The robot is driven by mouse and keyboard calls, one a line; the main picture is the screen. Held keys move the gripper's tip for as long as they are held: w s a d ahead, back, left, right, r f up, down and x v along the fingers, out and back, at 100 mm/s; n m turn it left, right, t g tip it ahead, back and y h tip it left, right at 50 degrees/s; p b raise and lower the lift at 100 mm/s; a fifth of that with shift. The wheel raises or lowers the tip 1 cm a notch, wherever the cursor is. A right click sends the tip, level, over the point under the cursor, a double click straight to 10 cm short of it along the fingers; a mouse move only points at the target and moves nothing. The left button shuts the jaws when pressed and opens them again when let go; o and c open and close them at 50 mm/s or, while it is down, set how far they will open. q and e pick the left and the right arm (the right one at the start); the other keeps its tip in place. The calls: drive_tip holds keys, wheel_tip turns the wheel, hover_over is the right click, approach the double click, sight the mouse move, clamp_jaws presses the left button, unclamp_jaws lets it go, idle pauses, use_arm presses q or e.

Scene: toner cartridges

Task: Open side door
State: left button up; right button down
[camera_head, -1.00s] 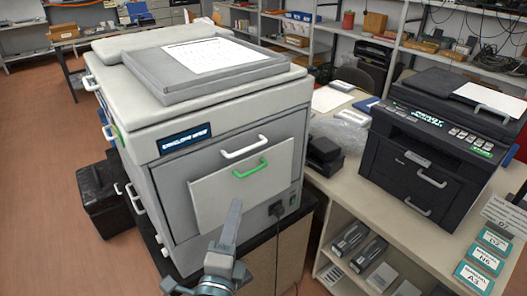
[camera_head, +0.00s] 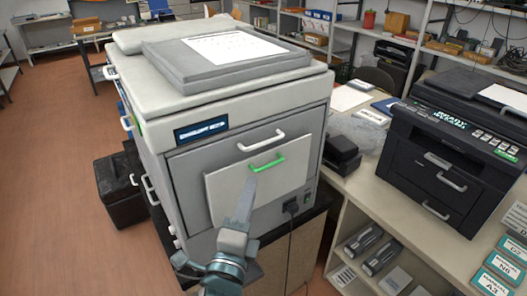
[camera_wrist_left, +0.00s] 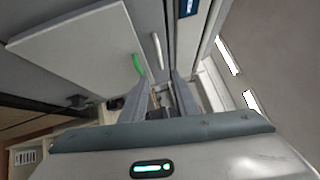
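The large grey copier (camera_head: 190,130) stands on a dark-topped cabinet. A pale side door panel (camera_head: 290,185) with a green handle (camera_head: 267,163) is on its facing side, below a white handle (camera_head: 261,141). My left gripper (camera_head: 247,188) is just below the green handle. In the left wrist view its fingers (camera_wrist_left: 160,88) are apart with nothing between them. The green handle (camera_wrist_left: 138,64) is just beyond the left fingertip, and the white handle (camera_wrist_left: 157,52) is farther ahead. Contact with the green handle cannot be told. My right gripper is not in view.
A black plug (camera_head: 291,207) with a cable sits low at the right of the panel. A black printer (camera_head: 450,150) stands on the bench to the right, above shelved cartridges (camera_head: 382,256). A black bin (camera_head: 120,190) stands at the left. Open floor lies farther left.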

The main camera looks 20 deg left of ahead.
use_arm(q)
drive_tip(key=p, duration=0.4)
approach(263, 149)
drive_tip(key=w+r, duration=0.5)
drive_tip(key=shift+d+r, duration=0.1)
drive_tip(key=shift+d, duration=0.15)
clamp_jaws()
